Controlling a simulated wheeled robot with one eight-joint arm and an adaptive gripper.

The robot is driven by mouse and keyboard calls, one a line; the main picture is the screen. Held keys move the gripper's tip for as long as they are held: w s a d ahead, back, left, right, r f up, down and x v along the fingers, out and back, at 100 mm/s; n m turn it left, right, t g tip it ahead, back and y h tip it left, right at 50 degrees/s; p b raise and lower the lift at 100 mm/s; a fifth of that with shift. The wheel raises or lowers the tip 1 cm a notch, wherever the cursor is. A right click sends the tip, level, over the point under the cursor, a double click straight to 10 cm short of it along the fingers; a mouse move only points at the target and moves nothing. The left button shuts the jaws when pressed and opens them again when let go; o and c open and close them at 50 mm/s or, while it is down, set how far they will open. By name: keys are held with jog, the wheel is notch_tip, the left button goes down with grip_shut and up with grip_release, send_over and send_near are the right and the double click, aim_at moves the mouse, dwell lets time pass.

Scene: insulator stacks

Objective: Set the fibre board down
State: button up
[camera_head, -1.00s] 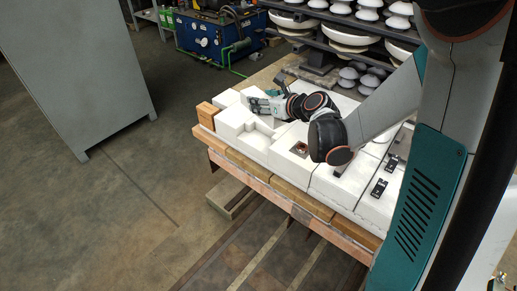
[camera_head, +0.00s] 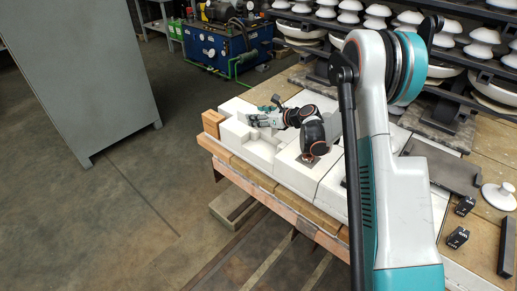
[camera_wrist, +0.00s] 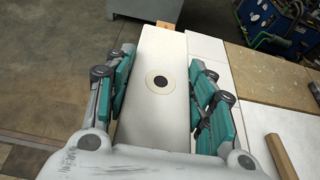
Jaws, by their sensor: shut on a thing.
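A white fibre board (camera_wrist: 160,105) with a ringed dark round mark lies between the two teal-padded fingers of my gripper (camera_wrist: 160,95) in the wrist view. My gripper is shut on it. In the head view my gripper (camera_head: 257,120) is low among white blocks at the left end of the bench. The held board cannot be told apart there from the white pieces around it, and its underside is hidden. I cannot tell whether it touches the surface below.
An orange-brown brick (camera_head: 211,123) stands at the bench's left end. Shelves of white insulators (camera_head: 430,65) stand behind. A grey plate (camera_head: 443,168), small black blocks (camera_head: 457,237) and a white insulator (camera_head: 499,196) lie on the right. A grey cabinet (camera_head: 85,75) stands on the left.

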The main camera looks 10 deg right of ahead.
notch_tip(320, 180, down, 14)
jog(key=b, duration=0.4)
jog(key=shift+f+b, duration=0.15)
jog(key=shift+b, duration=0.2)
jog(key=shift+s+f, duration=0.2)
jog(key=shift+f, duration=0.35)
jog(key=o, duration=1.2)
jog(key=shift+f, duration=0.15)
jog(key=shift+c, duration=0.2)
jog(key=shift+r, duration=0.35)
jog(key=p+v, duration=0.1)
jog(key=v, duration=0.2)
jog(key=p+v, duration=0.1)
jog(key=v, duration=0.3)
jog(key=r+p+v, duration=0.1)
jog(key=p+v, duration=0.1)
jog(key=v, duration=0.1)
jog(key=shift+s+d+r, duration=0.1)
jog(key=shift+d, duration=0.05)
jog(key=shift+s+d+r, duration=0.2)
jog(key=shift+s+d, duration=0.15)
jog(key=shift+s, duration=0.15)
